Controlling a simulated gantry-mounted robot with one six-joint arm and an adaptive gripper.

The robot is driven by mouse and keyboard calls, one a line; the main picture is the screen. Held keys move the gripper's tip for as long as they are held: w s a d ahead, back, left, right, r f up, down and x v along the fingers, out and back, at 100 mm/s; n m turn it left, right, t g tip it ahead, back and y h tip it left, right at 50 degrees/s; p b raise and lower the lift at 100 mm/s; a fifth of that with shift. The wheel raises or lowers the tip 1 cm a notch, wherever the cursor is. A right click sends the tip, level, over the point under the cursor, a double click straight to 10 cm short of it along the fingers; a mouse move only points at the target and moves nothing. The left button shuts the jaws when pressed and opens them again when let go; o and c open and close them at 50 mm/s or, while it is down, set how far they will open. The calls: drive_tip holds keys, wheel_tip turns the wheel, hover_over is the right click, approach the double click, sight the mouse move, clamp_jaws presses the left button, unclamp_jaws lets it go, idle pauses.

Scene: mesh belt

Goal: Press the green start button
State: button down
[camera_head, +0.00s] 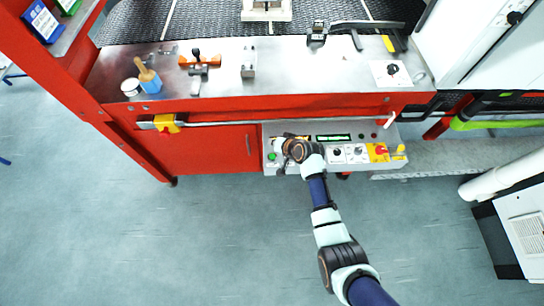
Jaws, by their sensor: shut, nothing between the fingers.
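The green start button (271,156) is a small round green spot at the left end of the grey control panel (360,167). The panel is mounted on the front of the red machine. My gripper (280,145) is shut and empty, at the left part of this panel, just above and right of the green button in the picture. My wrist hides part of the panel there. I cannot tell whether the fingertips touch the panel.
Right of my wrist the panel carries a display (333,138), dark knobs (337,152) and a red knob on a yellow plate (380,150). A long rail (260,121) runs above it. Tools, a white pot (131,88) and a brush lie on the metal top. The floor in front is clear.

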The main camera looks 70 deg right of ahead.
sight(273, 157)
wheel_tip(273, 157, down, 8)
drive_tip(key=b, duration=0.6)
drive_tip(key=shift+r, duration=0.2)
drive_tip(key=shift+f, duration=0.1)
idle(0.7)
drive_tip(key=shift+f+b, duration=0.3)
